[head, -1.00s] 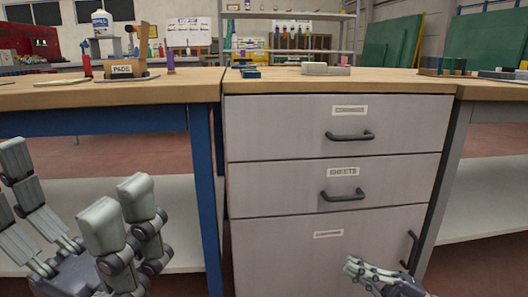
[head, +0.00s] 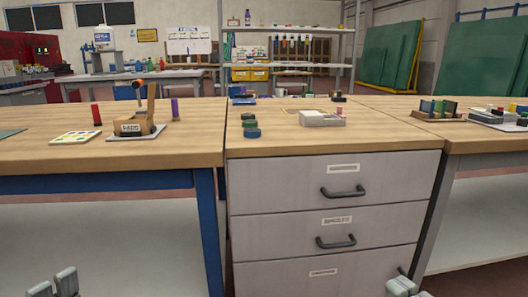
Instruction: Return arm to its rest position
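My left gripper (head: 54,284) shows only as a few grey fingertips at the bottom left edge, in front of the left bench. My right gripper (head: 404,287) shows only as fingertips at the bottom edge, low in front of the cabinet's right side. Nothing is seen in either one, but their palms are out of frame, so I cannot tell whether they are open or shut. The grey drawer cabinet (head: 290,178) stands in the middle, and its visible drawers look shut.
The wooden worktop (head: 280,140) is above both grippers. It carries a grey block (head: 321,118), small green and blue pieces (head: 250,127), a wooden holder (head: 133,125) and a red cylinder (head: 96,114). The right bench holds a rack (head: 437,110). A blue leg (head: 208,235) stands left of the cabinet.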

